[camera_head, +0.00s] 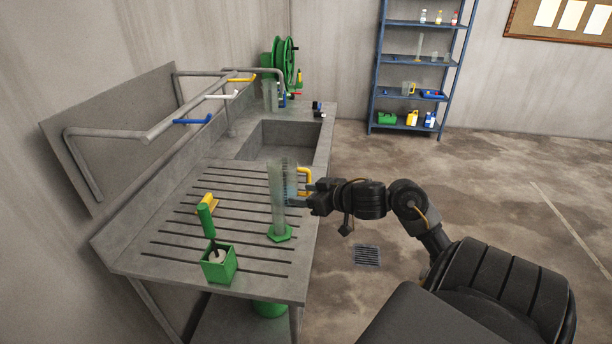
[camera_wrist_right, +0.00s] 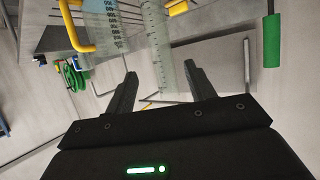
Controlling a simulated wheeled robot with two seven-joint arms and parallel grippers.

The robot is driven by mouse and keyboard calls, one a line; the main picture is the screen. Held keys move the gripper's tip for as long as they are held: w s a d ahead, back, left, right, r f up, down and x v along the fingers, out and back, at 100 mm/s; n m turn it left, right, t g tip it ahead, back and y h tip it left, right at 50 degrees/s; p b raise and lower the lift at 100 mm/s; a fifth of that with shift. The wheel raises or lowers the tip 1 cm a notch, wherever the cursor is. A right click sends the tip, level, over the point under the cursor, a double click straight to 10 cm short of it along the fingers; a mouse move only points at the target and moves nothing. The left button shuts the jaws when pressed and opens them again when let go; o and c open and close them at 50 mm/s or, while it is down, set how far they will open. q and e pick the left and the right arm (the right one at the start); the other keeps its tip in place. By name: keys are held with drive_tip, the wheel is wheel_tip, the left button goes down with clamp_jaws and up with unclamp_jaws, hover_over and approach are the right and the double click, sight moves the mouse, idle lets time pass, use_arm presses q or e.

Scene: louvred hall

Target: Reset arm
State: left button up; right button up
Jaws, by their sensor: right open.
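My right gripper (camera_head: 298,194) reaches in from the right at the near right part of the steel sink bench (camera_head: 170,245). It is open, and its two fingers show apart in the right wrist view (camera_wrist_right: 160,82). A tall clear measuring cylinder (camera_head: 283,185) with a green foot stands upright at the fingertips. In the right wrist view the cylinder (camera_wrist_right: 155,45) shows in line with the gap between the fingers. I cannot tell whether they touch it. A yellow handle (camera_head: 306,178) of a clear jug shows just behind the gripper. My left gripper is not in view.
A green box (camera_head: 219,266) with a green-handled brush (camera_head: 206,221) stands at the bench's front. A yellow item (camera_head: 209,201) lies behind it. Pipes with coloured taps (camera_head: 193,120) run above the bench's left side. A blue shelf (camera_head: 418,55) stands far back. Floor right of the bench is open.

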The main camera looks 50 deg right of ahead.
idle(0.5)
drive_tip(key=s+a+f+g, duration=0.1)
drive_tip(key=s+a+f, duration=0.1)
drive_tip(key=f, duration=0.2)
drive_tip(key=s+a+f+g+h, duration=0.1)
drive_tip(key=s+a+f, duration=0.1)
drive_tip(key=a+f, duration=0.1)
drive_tip(key=s+a+f+h, duration=0.1)
drive_tip(key=s+a+f, duration=0.1)
drive_tip(key=f, duration=0.4)
drive_tip(key=shift+s+a+g, duration=0.4)
drive_tip(key=shift+a, duration=0.35)
drive_tip(key=s+a+f+n+g+y, duration=0.1)
drive_tip(key=s+a+f+g, duration=0.35)
drive_tip(key=s+a, duration=0.35)
drive_tip(key=s+a+f+g, duration=0.3)
drive_tip(key=s+a+f, duration=0.3)
drive_tip(key=s, duration=0.4)
wheel_tip(320, 180, down, 26)
drive_tip(key=b, duration=0.3)
drive_tip(key=s+d+f+g+b, duration=0.2)
drive_tip(key=s+d+f, duration=0.1)
drive_tip(key=s+f, duration=1.4)
wheel_tip(320, 180, down, 2)
drive_tip(key=shift+s+d+f, duration=0.1)
drive_tip(key=shift+s+d, duration=0.05)
